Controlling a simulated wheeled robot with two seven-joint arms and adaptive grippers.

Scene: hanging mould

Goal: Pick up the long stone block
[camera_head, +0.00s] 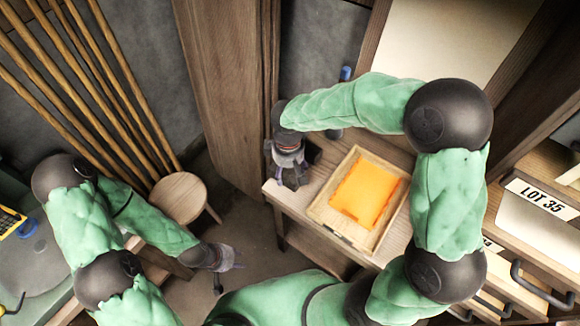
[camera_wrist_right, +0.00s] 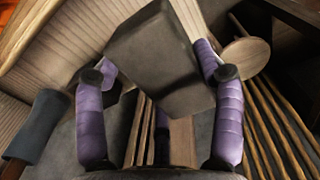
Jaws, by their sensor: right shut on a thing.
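The long stone block (camera_wrist_right: 155,62) is dark grey with flat faces. In the right wrist view it sits between the two purple fingers of my right gripper (camera_wrist_right: 160,88), which is shut on it. The block is tilted in that view. In the head view my right gripper (camera_head: 288,172) is at the left end of the wooden table, left of the tray, and the block is mostly hidden there.
A wooden tray (camera_head: 328,212) with an orange sheet (camera_head: 366,194) stands on the wooden table (camera_head: 292,200). A round stool (camera_head: 180,197) and several leaning poles (camera_head: 95,80) are at the left. A tall wooden post (camera_head: 225,90) stands behind. Drawers with a LOT 35 sign (camera_head: 541,198) are at the right.

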